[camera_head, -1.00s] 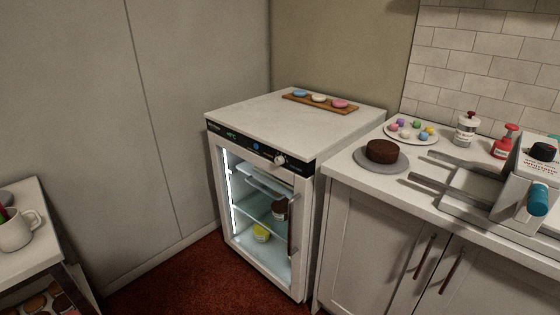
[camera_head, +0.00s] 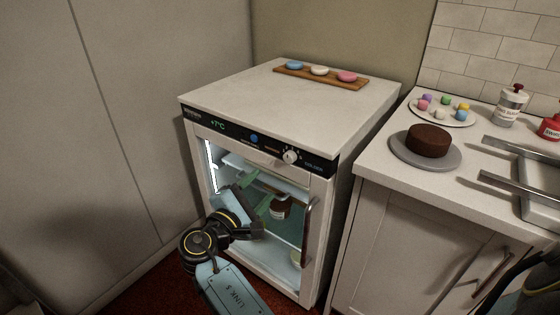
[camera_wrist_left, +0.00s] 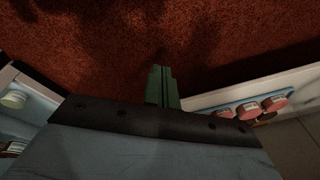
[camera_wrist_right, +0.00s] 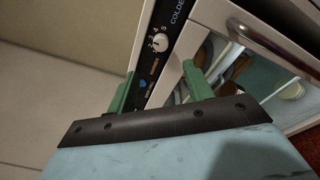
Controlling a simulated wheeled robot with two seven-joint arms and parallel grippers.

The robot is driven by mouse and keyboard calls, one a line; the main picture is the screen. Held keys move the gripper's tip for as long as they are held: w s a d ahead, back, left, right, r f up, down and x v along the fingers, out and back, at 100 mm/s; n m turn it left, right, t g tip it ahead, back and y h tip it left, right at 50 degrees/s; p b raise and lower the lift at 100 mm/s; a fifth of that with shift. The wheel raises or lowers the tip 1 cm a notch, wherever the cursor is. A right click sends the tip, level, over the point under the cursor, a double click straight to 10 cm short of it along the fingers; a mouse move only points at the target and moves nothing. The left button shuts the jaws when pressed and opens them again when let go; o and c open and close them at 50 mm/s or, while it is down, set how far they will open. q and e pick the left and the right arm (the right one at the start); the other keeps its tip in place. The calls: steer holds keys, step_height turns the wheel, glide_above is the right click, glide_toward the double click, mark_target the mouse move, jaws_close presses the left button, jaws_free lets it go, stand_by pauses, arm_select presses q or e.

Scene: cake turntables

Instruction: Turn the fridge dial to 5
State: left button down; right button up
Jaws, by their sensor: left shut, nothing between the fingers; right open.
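The fridge dial (camera_head: 290,156) is a small pale knob on the black control strip of the white fridge (camera_head: 318,240). In the right wrist view the dial (camera_wrist_right: 158,38) shows close, with printed numbers around it; I cannot tell its exact setting. The display (camera_head: 217,125) reads about +7°C. My right gripper (camera_head: 258,196) is in front of the glass door, below and left of the dial. Its green fingers (camera_wrist_right: 158,85) are apart and empty, and the dial lies beyond them. My left gripper (camera_wrist_left: 164,84) is shut and empty above the red carpet, outside the head view.
A board (camera_head: 335,80) with three small cakes lies on the fridge top. The fridge door handle (camera_head: 307,218) is upright below the dial.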

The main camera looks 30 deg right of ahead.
mark_target(288, 160)
arm_select(q)
steer(key=d+r, duration=0.1)
steer(key=w+r+b, duration=0.1)
steer(key=d+r, duration=0.1)
steer(key=r, duration=0.1)
steer(key=shift+w+d+b, duration=0.3)
steer(key=shift+w+b, duration=0.05)
arm_select(e)
steer(key=x, duration=1.2)
steer(key=shift+d, duration=0.1)
steer(key=c, duration=1)
arm_select(q)
steer(key=shift+f, duration=0.15)
arm_select(e)
steer(key=shift+o, duration=0.2)
